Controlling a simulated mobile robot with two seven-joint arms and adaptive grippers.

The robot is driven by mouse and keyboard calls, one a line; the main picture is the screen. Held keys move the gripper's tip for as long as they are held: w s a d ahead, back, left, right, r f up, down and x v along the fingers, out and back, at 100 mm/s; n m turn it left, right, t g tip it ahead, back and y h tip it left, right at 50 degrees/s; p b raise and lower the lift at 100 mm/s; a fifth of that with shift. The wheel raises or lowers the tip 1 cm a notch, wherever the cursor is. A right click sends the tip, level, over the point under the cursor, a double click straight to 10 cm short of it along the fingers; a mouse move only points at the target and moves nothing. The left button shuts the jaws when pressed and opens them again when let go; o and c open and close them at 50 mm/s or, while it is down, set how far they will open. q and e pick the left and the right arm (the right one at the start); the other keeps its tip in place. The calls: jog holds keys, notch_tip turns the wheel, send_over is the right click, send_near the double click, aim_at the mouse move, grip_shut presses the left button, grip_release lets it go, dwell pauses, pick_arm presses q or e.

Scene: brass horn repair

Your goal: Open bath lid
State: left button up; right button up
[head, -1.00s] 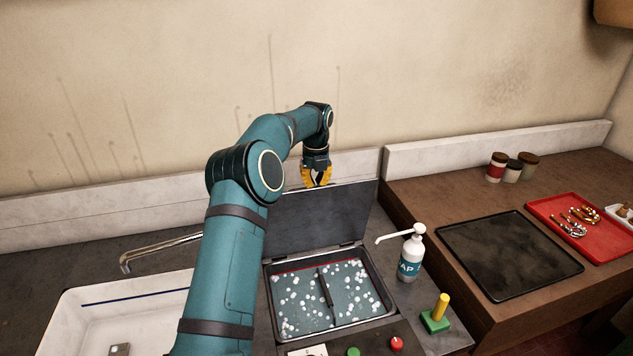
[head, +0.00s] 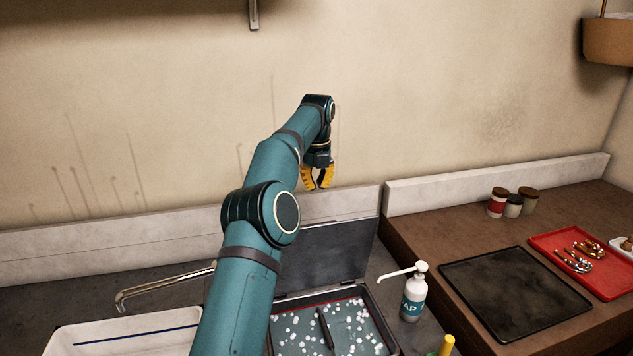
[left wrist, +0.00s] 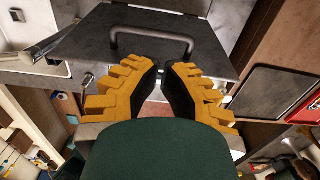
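The bath lid (head: 325,248) is dark grey and stands raised at the back of the bath (head: 372,318). The bath is open and shows white bubbles on teal liquid around a dark divider bar. My left gripper (head: 317,186) has yellow fingers and hangs above the lid's top edge, apart from it. In the left wrist view its fingers (left wrist: 166,66) are apart with nothing between them. The lid (left wrist: 205,50) with its bar handle (left wrist: 150,32) lies beyond the fingertips there. My left arm hides part of the bath's left side. My right gripper is not in view.
A white sink (head: 130,335) with a metal tap (head: 165,285) is at the left. A pump bottle (head: 413,298) stands right of the bath. A black tray (head: 515,292), red tray (head: 580,264) and several jars (head: 513,205) stand on the wooden bench. The wall rises behind.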

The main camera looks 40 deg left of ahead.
pick_arm(q)
jog(key=shift+r, duration=0.2)
grip_shut()
jog(key=t+y+b, duration=0.1)
jog(key=y+b, duration=0.1)
jog(key=b, duration=0.6)
send_over(329, 230)
jog(key=s+d, duration=0.2)
jog(key=d, duration=0.1)
jog(key=s+d+f+t+y+b, duration=0.1)
jog(key=s+d+f+t+b, duration=0.1)
jog(key=s+d+b, duration=0.3)
jog(key=w+a+f, duration=0.1)
jog(key=f, duration=0.1)
jog(key=w+a+f, duration=0.1)
jog(key=a+f, duration=0.1)
jog(key=f, duration=0.1)
jog(key=w+a+f+b, duration=0.1)
jog(key=a+f, duration=0.1)
jog(key=f, duration=0.1)
jog(key=shift+w+a+f, duration=0.15)
jog(key=shift+w+a, duration=0.05)
jog(key=shift+w, duration=0.1)
jog(key=shift+w+a, duration=0.3)
jog(key=shift+a, duration=0.1)
jog(key=shift+a, duration=0.1)
